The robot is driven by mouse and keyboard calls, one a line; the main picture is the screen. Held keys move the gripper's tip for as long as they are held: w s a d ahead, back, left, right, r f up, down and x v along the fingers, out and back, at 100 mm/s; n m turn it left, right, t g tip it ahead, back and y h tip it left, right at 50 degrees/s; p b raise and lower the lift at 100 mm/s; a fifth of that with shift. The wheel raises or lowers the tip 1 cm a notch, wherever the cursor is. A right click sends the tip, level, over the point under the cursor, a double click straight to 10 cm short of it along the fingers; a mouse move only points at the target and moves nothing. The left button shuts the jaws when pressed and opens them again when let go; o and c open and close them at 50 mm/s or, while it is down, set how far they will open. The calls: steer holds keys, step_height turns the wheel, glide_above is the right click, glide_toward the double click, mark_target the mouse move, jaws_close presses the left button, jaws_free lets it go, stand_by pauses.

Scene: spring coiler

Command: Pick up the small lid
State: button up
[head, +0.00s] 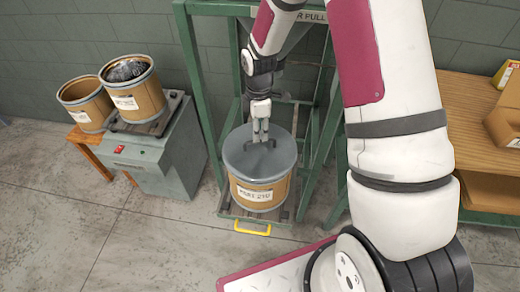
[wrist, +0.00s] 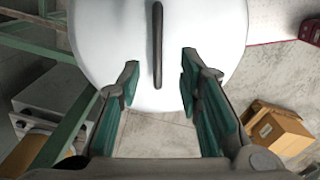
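A round grey lid (head: 279,165) sits on top of a tan drum (head: 260,192) with a white label, in the middle of the head view. In the wrist view the lid (wrist: 204,30) looks white and fills the top centre, with a dark bar handle (wrist: 157,45) across it. My gripper (head: 261,138) points down over the lid. In the wrist view my gripper (wrist: 160,76) is open and empty. Its two fingers are apart, on either side of the handle's lower end, with clear gaps. The height above the handle is hard to tell.
The drum stands on a low platform with a yellow handle (head: 252,231), inside a green frame (head: 190,70). A wooden bench (head: 462,90) with boxes is at right.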

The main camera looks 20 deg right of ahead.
mark_target(260, 146)
steer(key=shift+w+d+f+p, duration=0.1)
steer(key=shift+f+p, duration=0.2)
steer(key=shift+f, duration=1.35)
steer(key=shift+w+f+p, duration=0.1)
steer(key=shift+f+p, duration=0.2)
steer(key=shift+f, duration=1.35)
jaws_close()
